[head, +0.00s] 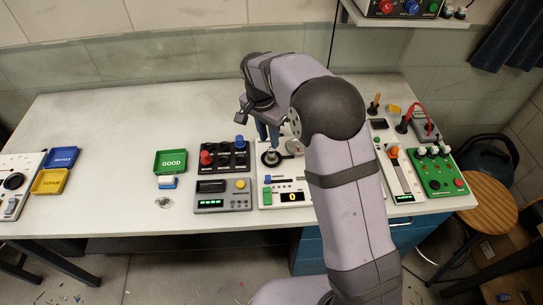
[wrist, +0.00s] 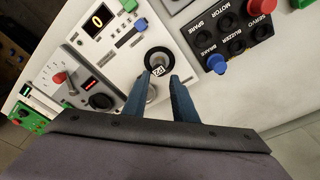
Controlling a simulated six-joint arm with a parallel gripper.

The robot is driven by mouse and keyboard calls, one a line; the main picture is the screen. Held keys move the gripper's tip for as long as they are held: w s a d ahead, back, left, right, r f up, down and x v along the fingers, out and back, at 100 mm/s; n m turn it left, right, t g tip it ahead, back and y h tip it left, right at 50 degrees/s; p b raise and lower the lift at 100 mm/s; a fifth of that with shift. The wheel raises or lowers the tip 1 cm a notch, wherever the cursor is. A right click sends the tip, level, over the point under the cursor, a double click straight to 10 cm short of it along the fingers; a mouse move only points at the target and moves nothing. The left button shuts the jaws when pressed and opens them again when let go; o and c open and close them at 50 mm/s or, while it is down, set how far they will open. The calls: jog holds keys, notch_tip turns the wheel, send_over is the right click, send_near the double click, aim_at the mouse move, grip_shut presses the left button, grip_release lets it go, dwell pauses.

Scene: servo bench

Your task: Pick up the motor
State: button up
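No part is plainly marked as the motor, and I cannot tell for sure which one it is. A dark round part with a pale centre and a small printed tag (wrist: 158,59) sits on the white panel; it also shows in the head view (head: 270,158). In the head view my gripper (head: 268,138) hangs just above the part. A black rack (wrist: 236,31) has a hole labelled MOTOR and several others, with a blue knob (wrist: 217,64) in one corner.
A green GOOD tray (head: 170,162) lies left of the rack, with blue (head: 61,158) and yellow (head: 50,182) trays farther left. A silver disc (wrist: 150,91) is partly behind a finger. The slider panel (head: 401,178) and green box (head: 437,174) stand right. Table between trays is clear.

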aim_at(271, 150)
jog(key=shift+w+d+f+p, duration=0.15)
jog(key=shift+f+p, duration=0.3)
jog(key=shift+f, duration=0.6)
jog(key=shift+f+p, duration=0.4)
jog(key=shift+p, duration=0.1)
jog(key=shift+w+d+f+p, duration=0.15)
jog(key=shift+f+p, duration=0.35)
jog(key=shift+f, duration=0.6)
jog(key=shift+s+d+f+p, duration=0.1)
jog(key=shift+f+p, duration=0.35)
jog(key=shift+f, duration=0.6)
jog(key=shift+c, duration=0.3)
grip_shut()
